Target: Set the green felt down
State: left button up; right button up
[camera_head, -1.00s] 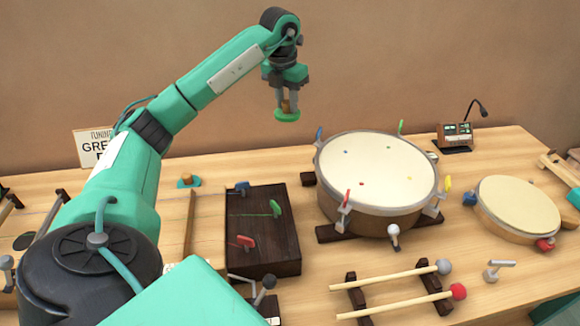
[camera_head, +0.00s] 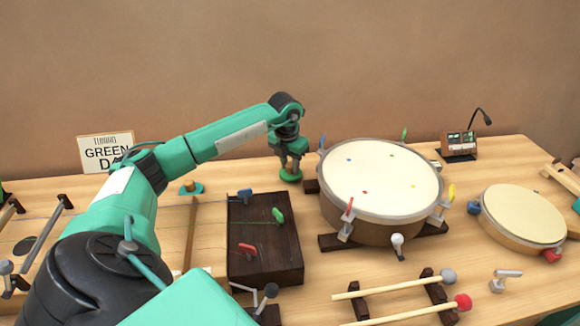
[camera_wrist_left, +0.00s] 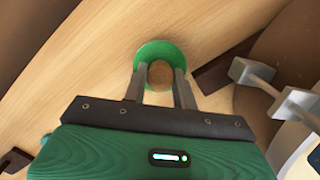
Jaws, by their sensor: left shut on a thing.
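The green felt is a round green disc (camera_head: 290,176) with a brown knob on top. My left gripper (camera_head: 291,165) points down and is shut on the knob, with the disc below its fingertips. In the left wrist view the green felt (camera_wrist_left: 152,46) shows beyond the fingertips (camera_wrist_left: 160,73), which sit on both sides of the brown knob. The disc is over or on the wooden table just left of the big drum; I cannot tell whether it touches the tabletop. My right gripper is out of view.
The big drum (camera_head: 380,182) with coloured clamps stands right of the felt. A dark wooden box (camera_head: 262,255) with coloured pegs is in front of it. A teal disc with a knob (camera_head: 190,189) lies to the left. Bare tabletop (camera_head: 230,176) lies between them.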

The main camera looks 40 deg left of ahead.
aim_at(287, 175)
pick_arm(q)
jog(key=shift+f, duration=0.55)
jog(key=shift+f, duration=0.15)
jog(key=o, duration=1)
jog(key=shift+c, duration=0.2)
notch_tip(287, 175, up, 12)
jog(key=s, duration=0.1)
jog(key=shift+s, duration=0.2)
